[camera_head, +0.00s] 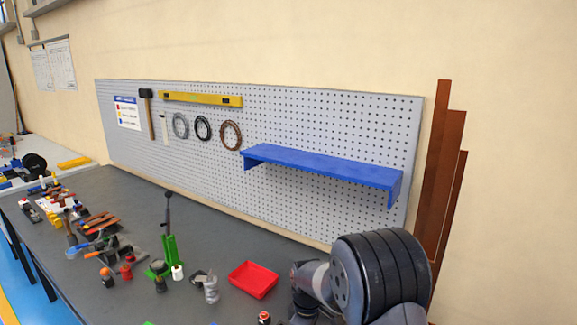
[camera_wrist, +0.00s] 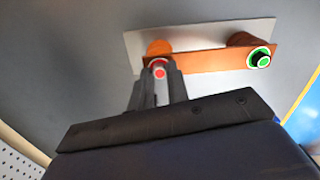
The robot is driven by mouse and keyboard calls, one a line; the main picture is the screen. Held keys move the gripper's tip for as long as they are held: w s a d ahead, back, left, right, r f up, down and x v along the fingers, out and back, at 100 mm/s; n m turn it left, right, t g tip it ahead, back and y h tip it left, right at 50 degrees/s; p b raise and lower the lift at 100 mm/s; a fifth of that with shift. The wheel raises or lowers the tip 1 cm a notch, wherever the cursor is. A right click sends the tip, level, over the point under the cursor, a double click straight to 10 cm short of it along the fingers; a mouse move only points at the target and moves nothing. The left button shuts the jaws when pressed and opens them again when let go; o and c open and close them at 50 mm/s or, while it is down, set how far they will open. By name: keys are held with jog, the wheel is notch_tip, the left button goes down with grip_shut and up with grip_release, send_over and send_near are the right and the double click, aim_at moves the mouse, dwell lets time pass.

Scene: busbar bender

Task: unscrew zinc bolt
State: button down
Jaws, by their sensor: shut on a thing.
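In the wrist view my gripper (camera_wrist: 157,80) is shut on a small pale bolt (camera_wrist: 160,72) with a red-and-white ringed end, which I take to be the zinc bolt. The fingers hide much of it. It stands at the left part of a copper-coloured bar (camera_wrist: 212,60) fixed on a light grey plate (camera_wrist: 198,35). A black bolt (camera_wrist: 261,57) in a green-and-white ring sits at the bar's right end. In the head view my gripper and this bar are out of sight.
In the head view a dark bench (camera_head: 130,195) carries a red tray (camera_head: 253,279), a green-based lever tool (camera_head: 167,245) and several small tools. A grey pegboard (camera_head: 330,130) with a blue shelf (camera_head: 325,167) stands behind it.

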jog(key=n, duration=0.5)
jog(key=shift+n+b, duration=0.3)
jog(key=shift+b, duration=0.05)
jog(key=n, duration=0.5)
jog(key=shift+n, duration=0.3)
jog(key=shift+n+b, duration=0.3)
jog(key=shift+n, duration=0.3)
jog(key=n, duration=0.4)
jog(key=shift+n, duration=0.3)
